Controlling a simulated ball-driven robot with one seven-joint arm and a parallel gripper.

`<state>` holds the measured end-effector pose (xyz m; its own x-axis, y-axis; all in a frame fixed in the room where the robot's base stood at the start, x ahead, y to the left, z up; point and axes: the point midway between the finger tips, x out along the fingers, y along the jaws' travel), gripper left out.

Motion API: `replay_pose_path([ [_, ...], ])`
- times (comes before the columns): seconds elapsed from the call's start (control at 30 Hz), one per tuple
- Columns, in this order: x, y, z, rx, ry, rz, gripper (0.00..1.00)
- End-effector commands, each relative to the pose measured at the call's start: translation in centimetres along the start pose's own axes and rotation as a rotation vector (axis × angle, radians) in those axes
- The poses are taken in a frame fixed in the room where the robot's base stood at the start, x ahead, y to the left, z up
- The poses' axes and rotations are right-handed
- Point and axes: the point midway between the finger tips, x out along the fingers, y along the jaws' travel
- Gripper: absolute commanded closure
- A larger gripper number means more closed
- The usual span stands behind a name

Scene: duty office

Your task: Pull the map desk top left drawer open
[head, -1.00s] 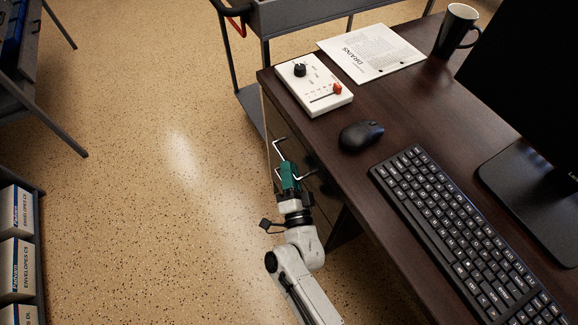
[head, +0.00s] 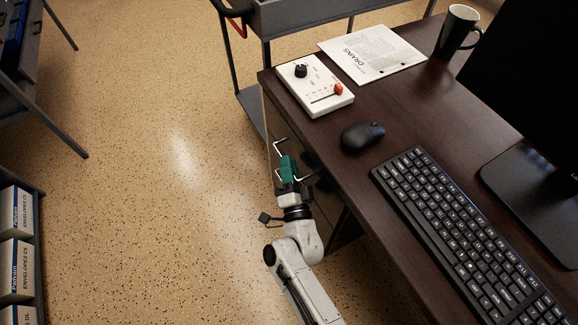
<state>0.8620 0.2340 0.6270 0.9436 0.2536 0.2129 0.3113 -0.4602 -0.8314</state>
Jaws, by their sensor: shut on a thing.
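The map desk (head: 408,105) has a dark brown top and fills the right side of the head view. Its drawer fronts face left and are mostly hidden under the top's edge. Bright bar handles (head: 279,146) stick out from that side, one above another. My gripper (head: 287,168), with green fingers, is at the desk's drawer side, below the top's edge. It is shut on a drawer handle (head: 296,178). How far the drawer stands out from the desk is hard to see from above.
On the desk are a white control box (head: 314,86), a mouse (head: 362,136), a keyboard (head: 465,230), a paper (head: 371,52), a mug (head: 457,30) and a monitor (head: 530,70). A grey cart (head: 300,15) stands behind. Boxes of envelopes (head: 17,268) sit on a shelf at left. The floor between is clear.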

Motion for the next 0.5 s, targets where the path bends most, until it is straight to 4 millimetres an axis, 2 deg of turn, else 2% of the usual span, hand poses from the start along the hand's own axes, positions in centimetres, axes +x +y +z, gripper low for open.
replay_pose_path([
  [0.3, -0.1, -0.1, 0.2, 0.000, -0.002, 0.001, 1.00],
  [0.5, -0.8, -1.3, 1.7, 0.001, -0.004, 0.000, 1.00],
])
